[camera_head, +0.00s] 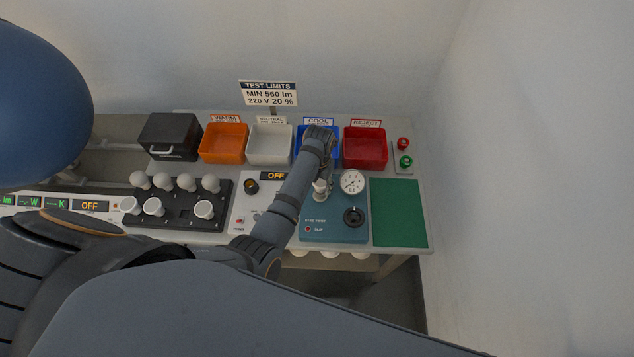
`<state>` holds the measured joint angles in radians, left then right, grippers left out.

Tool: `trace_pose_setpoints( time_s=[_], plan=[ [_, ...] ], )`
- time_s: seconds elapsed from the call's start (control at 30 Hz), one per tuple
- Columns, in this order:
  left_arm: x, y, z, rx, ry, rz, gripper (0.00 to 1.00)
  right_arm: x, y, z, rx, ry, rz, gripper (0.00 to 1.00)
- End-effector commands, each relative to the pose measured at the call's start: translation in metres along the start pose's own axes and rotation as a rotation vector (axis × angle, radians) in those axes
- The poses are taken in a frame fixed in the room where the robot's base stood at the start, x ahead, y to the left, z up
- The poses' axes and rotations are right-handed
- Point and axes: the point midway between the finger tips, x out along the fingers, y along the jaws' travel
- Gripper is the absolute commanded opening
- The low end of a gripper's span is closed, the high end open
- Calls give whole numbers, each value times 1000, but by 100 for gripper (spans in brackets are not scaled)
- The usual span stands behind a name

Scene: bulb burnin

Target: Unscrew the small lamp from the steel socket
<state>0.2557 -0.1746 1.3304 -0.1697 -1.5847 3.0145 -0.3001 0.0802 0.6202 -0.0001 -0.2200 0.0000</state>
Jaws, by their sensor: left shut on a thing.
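A blue test unit (335,232) with a round dial gauge and a black knob stands right of the table's middle. The steel socket (320,196) is on its upper left part. My left arm reaches across from the lower left, its wrist above the blue bin. My left gripper (321,183) points down at the socket and is shut on the small lamp there. The fingers and the lamp are small and mostly hidden by my arm, so I cannot tell how far the lamp sits in the socket. My right gripper is not in view.
Behind stand a black case (168,135) and the orange (222,143), white (269,144), blue (300,149) and red (366,147) bins. A black rack (180,215) with several white bulbs is left. A bare green mat (399,213) lies right.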

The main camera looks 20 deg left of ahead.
Motion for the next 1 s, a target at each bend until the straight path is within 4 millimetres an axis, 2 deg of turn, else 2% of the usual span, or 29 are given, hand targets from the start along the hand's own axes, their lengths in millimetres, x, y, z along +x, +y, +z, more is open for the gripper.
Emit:
trace_pose_setpoints(
  time_s=[0.07,0.1,0.2,0.57,0.67,1.0],
  plan=[
    [-1,-5,1,4,-2,-13,21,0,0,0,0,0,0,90],
    [0,-5,1,4,-1,-13,57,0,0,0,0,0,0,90],
    [0,-4,0,5,0,-11,70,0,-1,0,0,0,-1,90],
    [0,-1,-1,32,3,-4,70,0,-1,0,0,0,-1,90],
    [0,1,1,194,3,-3,70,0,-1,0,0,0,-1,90],
    [1,11,5,936,3,-4,70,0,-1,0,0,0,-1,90]
  ],
)
